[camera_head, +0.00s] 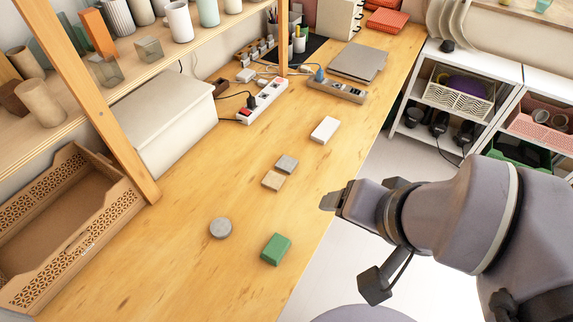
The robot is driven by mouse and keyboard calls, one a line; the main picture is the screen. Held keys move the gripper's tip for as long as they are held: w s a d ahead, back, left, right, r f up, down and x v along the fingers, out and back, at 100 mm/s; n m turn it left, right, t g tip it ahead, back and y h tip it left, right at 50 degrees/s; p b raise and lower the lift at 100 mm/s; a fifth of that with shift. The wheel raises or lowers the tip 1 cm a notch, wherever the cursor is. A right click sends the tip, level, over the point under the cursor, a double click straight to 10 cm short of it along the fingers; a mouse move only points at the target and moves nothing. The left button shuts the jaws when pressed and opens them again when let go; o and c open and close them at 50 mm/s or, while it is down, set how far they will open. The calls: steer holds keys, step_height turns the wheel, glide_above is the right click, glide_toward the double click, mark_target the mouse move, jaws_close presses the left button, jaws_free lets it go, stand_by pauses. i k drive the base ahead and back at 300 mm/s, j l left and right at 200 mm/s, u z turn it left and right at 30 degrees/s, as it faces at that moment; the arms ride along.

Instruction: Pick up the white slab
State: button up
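The white slab (325,130) is a small flat white block lying on the wooden table (190,250), right of the middle and near the table's right edge. It lies apart from the other pieces. My gripper (330,203) is at the table's right edge, nearer to me than the slab and clear of it. It points to the left and is seen from the side. The view does not show whether its fingers are open or shut, and nothing is visibly held.
A grey square (287,164), a tan square (272,180), a grey disc (220,228) and a green block (276,249) lie nearer me. Power strips (262,102) and a closed laptop (358,62) lie farther back. A shelf post (283,40) stands at the back left.

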mark_target(322, 134)
steer(key=i+l+u, duration=0.25)
steer(key=i+l, duration=0.9)
steer(key=i, duration=0.1)
